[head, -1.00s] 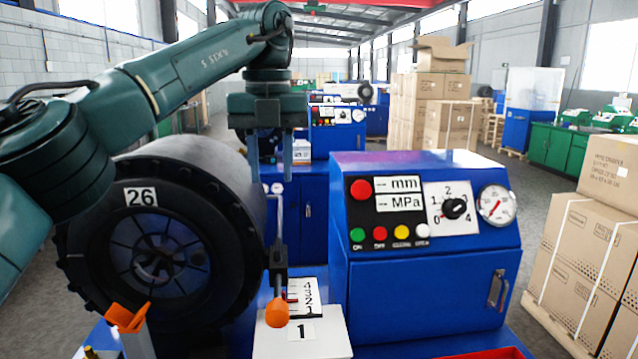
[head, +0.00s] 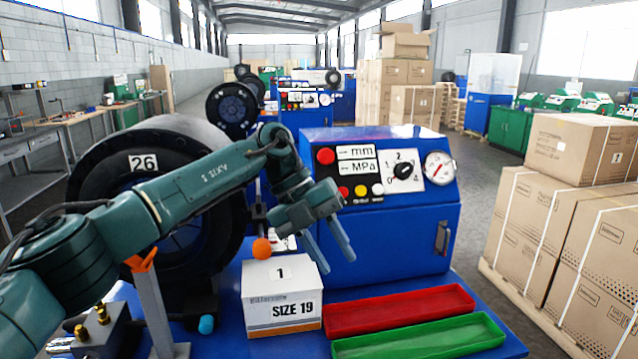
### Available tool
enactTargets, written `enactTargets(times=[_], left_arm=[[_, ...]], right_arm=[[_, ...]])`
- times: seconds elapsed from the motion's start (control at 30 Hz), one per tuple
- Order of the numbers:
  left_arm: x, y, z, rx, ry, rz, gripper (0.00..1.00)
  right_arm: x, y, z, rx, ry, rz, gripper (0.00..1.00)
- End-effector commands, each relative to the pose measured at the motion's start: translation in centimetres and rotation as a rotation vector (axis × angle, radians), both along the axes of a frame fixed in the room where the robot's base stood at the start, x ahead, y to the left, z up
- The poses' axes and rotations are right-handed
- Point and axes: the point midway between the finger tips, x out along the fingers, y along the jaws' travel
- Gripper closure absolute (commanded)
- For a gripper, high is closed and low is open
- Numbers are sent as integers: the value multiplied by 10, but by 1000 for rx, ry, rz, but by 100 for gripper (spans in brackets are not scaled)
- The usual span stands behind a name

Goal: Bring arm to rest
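My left arm comes in from the left and reaches across the front of the black crimper drum marked 26 (head: 88,190). My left gripper (head: 338,264) hangs tilted in front of the blue control cabinet (head: 385,258). Its two fingers are apart with nothing between them. They point down and to the right, above the back of the box marked SIZE 19 (head: 284,318) and the red tray (head: 400,310). Whether the fingers touch the cabinet cannot be told. The lever's orange knob (head: 262,248) shows just left of the gripper. My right gripper is not in view.
A green tray (head: 420,340) lies in front of the red one on the blue bench. An orange-topped post (head: 150,300) and a block with brass fittings (head: 98,330) stand at the front left. Stacked cartons (head: 540,220) stand at the right, across a strip of floor.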

Motion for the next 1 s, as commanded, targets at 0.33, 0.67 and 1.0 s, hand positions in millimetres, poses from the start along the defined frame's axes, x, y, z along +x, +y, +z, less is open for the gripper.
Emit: enactTargets(times=[0.33,0.67,1.0], left_arm=[[-77,-114,-64,-849,332,118,67],[-68,-80,-99,-1377,604,780,67],[-92,48,-242,-1370,801,1731,67]], right_arm=[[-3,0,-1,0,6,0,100],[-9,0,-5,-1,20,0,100],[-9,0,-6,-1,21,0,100]])
